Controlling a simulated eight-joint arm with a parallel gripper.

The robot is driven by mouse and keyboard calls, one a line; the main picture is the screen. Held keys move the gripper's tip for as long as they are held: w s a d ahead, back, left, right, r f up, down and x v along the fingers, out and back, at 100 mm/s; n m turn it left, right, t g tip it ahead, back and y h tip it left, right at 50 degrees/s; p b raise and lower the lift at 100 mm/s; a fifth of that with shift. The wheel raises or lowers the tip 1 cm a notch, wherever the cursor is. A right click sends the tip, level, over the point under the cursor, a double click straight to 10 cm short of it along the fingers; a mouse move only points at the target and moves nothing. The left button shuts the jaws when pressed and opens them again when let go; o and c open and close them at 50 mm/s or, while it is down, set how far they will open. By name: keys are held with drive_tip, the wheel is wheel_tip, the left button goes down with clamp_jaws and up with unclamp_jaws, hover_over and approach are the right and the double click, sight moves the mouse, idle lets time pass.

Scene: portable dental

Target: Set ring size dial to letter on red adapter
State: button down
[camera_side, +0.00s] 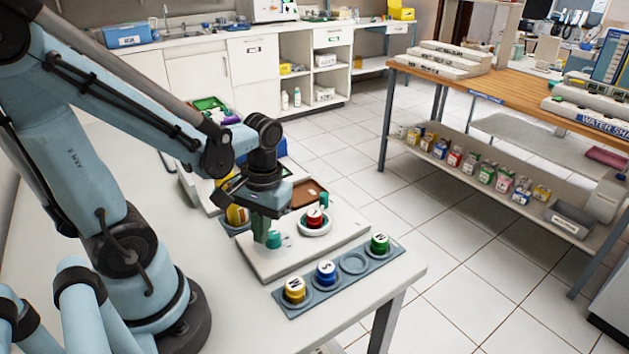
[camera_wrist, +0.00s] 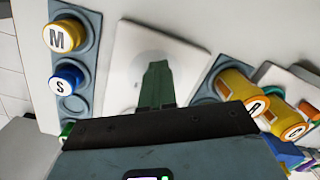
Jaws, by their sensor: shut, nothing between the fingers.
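My gripper (camera_side: 272,241) points down over the white board; its green fingers are shut with nothing between them. They also show shut over the board in the wrist view (camera_wrist: 157,72). The red adapter (camera_side: 314,217) stands upright on a round white seat on the board, to the right of my fingers. A pale letter shows on its top, too small to read surely. In the wrist view it is not visible. A faint pale round area (camera_wrist: 138,68) shows on the board beside my fingertips; I cannot tell whether it is the dial. No dial setting is legible.
A grey-blue rack (camera_side: 353,263) in front holds a yellow M adapter (camera_side: 295,288), a blue S adapter (camera_side: 326,271) and a green adapter (camera_side: 380,243), with one empty round slot. Yellow lettered pieces (camera_wrist: 239,85) stand on the other side of the board. The table's front right corner is clear.

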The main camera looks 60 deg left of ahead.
sight(276, 254)
drive_tip(key=shift+w+d+f+t, duration=0.3)
drive_tip(key=shift+w+d, duration=0.1)
drive_tip(key=shift+w, duration=0.1)
drive_tip(key=shift+w+d+f+t, duration=0.2)
drive_tip(key=shift+w+d+t, duration=0.1)
drive_tip(key=shift+w+d, duration=0.15)
drive_tip(key=shift+s+d, duration=0.1)
drive_tip(key=shift+d, duration=0.05)
wheel_tip(276, 254, up, 6)
drive_tip(key=shift+s, duration=0.15)
idle(0.4)
drive_tip(key=shift+d, duration=0.1)
drive_tip(key=w+d+r+m+t, duration=0.3)
drive_tip(key=w+r+m+t, duration=0.1)
drive_tip(key=w+m+t, duration=0.2)
drive_tip(key=shift+r+t, duration=0.15)
drive_tip(key=shift+t, duration=0.45)
